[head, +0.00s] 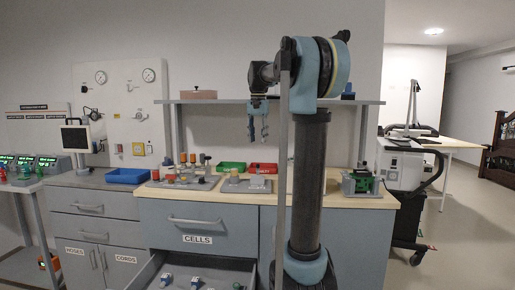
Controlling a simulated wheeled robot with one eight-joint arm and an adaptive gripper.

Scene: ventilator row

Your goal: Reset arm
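My arm stands upright in the right middle of the head view, its top bent over to the left. My gripper (258,139) hangs fingers-down in front of the shelf, above the workbench. Its two fingers are apart, and I see nothing between them. The bench top lies well below the fingertips.
An open drawer (180,264) with several small items juts out below the bench (375,201). On the bench are a red bin (263,168), a green bin (232,167) and racks of cells. A shelf (215,101) runs behind my gripper. A wheeled ventilator (401,165) stands right.

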